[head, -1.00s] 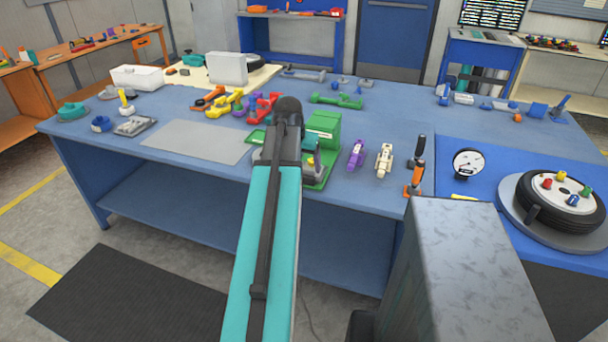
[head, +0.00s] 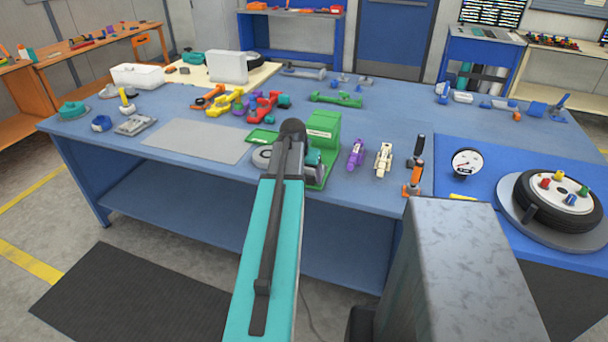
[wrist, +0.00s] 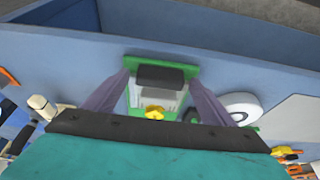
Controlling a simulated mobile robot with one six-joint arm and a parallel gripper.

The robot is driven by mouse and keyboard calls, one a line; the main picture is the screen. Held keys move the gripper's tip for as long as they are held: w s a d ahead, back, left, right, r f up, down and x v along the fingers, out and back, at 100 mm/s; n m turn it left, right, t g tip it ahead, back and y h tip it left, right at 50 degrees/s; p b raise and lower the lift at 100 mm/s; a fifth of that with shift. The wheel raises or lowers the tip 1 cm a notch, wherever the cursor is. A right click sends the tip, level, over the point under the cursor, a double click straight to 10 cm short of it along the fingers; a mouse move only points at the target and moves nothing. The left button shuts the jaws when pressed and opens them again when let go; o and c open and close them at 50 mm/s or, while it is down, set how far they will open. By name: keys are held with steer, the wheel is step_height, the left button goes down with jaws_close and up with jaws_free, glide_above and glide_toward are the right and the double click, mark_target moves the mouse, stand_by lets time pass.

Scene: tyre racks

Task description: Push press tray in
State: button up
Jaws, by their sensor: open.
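The green press (head: 323,130) stands near the front edge of the blue workbench, partly hidden by my arm in the head view. In the wrist view its green base (wrist: 188,70) shows with a dark grey block (wrist: 160,77), a pale part and a yellow piece in line on it. I cannot tell for sure which of these is the press tray. My gripper (wrist: 160,88) is open and empty, its two grey fingers apart on either side of the dark block in the picture. Contact cannot be told. The head view hides the fingers.
A grey ring (head: 262,157) and green plate (head: 263,137) lie left of the press. A purple part (head: 356,154) and a cream part (head: 383,159) stand to its right, then orange-handled tools (head: 414,180). A grey mat (head: 198,141) leaves clear room at left.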

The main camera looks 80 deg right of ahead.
steer(key=c, duration=1.5)
steer(key=shift+s+d+b, duration=0.2)
steer(key=shift+s+d, duration=0.2)
steer(key=shift+d, duration=1.65)
steer(key=shift+s+d+b, duration=0.15)
steer(key=shift+s+d, duration=0.25)
steer(key=shift+d, duration=1.7)
steer(key=shift+s+d+b, duration=0.2)
steer(key=shift+s+d, duration=0.2)
steer(key=shift+d, duration=1.65)
steer(key=shift+d+r, duration=0.1)
steer(key=shift+d, duration=0.05)
steer(key=shift+s, duration=0.1)
steer(key=o, duration=1.5)
steer(key=shift+d, duration=0.15)
steer(key=shift+a, duration=0.2)
